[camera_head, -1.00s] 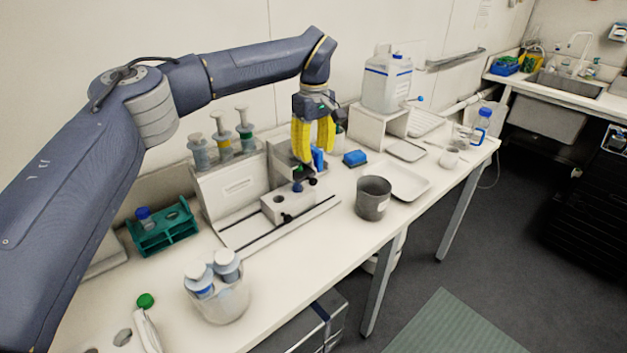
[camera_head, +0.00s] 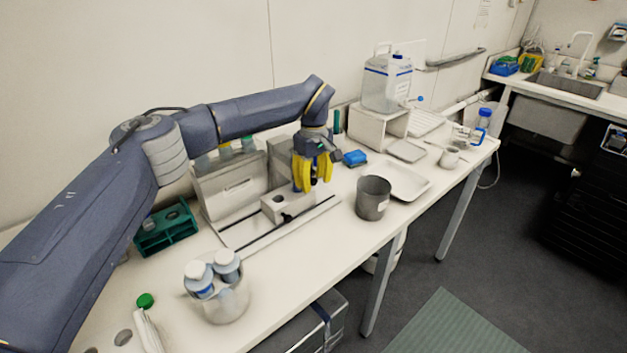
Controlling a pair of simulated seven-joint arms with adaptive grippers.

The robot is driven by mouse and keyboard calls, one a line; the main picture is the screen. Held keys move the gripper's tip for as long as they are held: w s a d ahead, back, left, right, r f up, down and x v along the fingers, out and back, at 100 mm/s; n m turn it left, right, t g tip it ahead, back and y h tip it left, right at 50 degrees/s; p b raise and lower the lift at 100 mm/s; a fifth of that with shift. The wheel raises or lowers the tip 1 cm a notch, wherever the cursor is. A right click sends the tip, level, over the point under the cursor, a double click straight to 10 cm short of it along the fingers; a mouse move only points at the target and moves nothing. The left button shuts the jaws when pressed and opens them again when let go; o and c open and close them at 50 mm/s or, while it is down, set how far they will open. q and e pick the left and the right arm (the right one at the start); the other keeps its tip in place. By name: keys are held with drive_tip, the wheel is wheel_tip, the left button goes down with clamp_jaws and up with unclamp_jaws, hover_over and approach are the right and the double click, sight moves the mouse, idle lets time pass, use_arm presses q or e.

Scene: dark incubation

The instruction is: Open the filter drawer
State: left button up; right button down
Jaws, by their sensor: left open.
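The filter unit is a pale upright housing (camera_head: 228,193) on the bench, with a low white block (camera_head: 272,208) in front that looks like the drawer. A small dark knob (camera_head: 287,217) shows at the block's front. My left gripper (camera_head: 312,188) points down with its yellow fingers open and apparently empty, at the right end of the block. Whether the fingers touch the block I cannot tell. The gripper hides the block's right end and whatever lies behind it. My right gripper is not in view.
A grey cup (camera_head: 373,199) and a white tray (camera_head: 408,181) stand to the right. A beaker of capped bottles (camera_head: 222,302) stands at the front left, and a green rack (camera_head: 166,236) behind it.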

use_arm(q)
clamp_jaws()
idle(0.4)
drive_tip(key=s+d, duration=0.4)
drive_tip(key=s, duration=0.1)
drive_tip(key=shift+s+d, duration=0.35)
drive_tip(key=shift+d, duration=0.05)
unclamp_jaws()
drive_tip(key=shift+r, duration=0.1)
